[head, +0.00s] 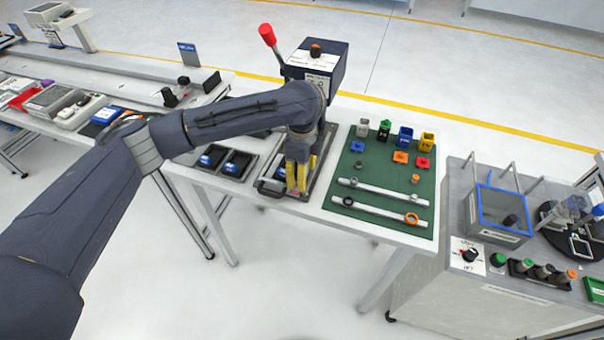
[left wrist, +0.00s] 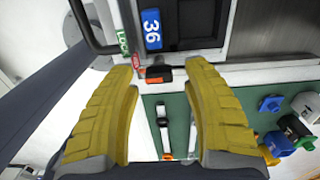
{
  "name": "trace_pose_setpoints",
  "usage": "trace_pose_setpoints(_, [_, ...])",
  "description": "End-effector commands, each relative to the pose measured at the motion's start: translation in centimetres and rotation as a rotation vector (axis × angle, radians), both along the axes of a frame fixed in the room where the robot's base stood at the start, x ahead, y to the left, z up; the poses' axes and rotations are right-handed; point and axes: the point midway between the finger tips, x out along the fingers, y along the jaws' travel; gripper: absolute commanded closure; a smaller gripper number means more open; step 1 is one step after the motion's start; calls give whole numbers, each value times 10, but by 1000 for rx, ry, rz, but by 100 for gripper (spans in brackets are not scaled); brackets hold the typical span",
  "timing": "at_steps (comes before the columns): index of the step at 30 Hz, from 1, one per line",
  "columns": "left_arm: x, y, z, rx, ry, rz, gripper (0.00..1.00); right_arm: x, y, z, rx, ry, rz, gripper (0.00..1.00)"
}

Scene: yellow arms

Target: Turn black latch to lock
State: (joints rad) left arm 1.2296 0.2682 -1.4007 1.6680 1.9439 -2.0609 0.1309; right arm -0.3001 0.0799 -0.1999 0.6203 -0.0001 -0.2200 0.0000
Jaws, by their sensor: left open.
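The black latch (left wrist: 165,74) with an orange-red end shows in the left wrist view, at the edge of a pale fixture. It lies crosswise there, near a green LOCK label (left wrist: 122,40) and a small red label (left wrist: 136,62). My left gripper (left wrist: 160,78) is open, with one yellow finger on each side of the latch in that view. Whether the fingers touch it, I cannot tell. In the head view the left gripper (head: 300,187) points down over the fixture (head: 322,160), and the latch is hard to make out there. My right gripper is in neither view.
A press-like box (head: 317,68) with a red-knobbed lever (head: 267,34) stands behind the fixture. A green mat (head: 372,173) with coloured blocks and two rails lies to the right. Black trays (head: 237,163) lie to the left. A blue 36 tag (left wrist: 151,28) sits in the fixture.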

Motion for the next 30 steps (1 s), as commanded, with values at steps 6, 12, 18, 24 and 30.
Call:
trace_pose_setpoints(6, [0, 0, -2, 0, 1, 0, 51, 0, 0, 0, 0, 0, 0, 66])
trace_pose_setpoints(12, [0, 0, -2, 0, 0, 0, 52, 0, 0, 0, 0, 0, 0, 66])
trace_pose_setpoints(18, [0, 0, -2, 0, 0, 0, 75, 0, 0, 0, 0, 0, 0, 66])
trace_pose_setpoints(24, [0, 0, -2, 0, 0, 0, 99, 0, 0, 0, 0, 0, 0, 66])
trace_pose_setpoints(30, [0, 0, -2, 0, 0, -8, 100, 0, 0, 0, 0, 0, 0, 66])
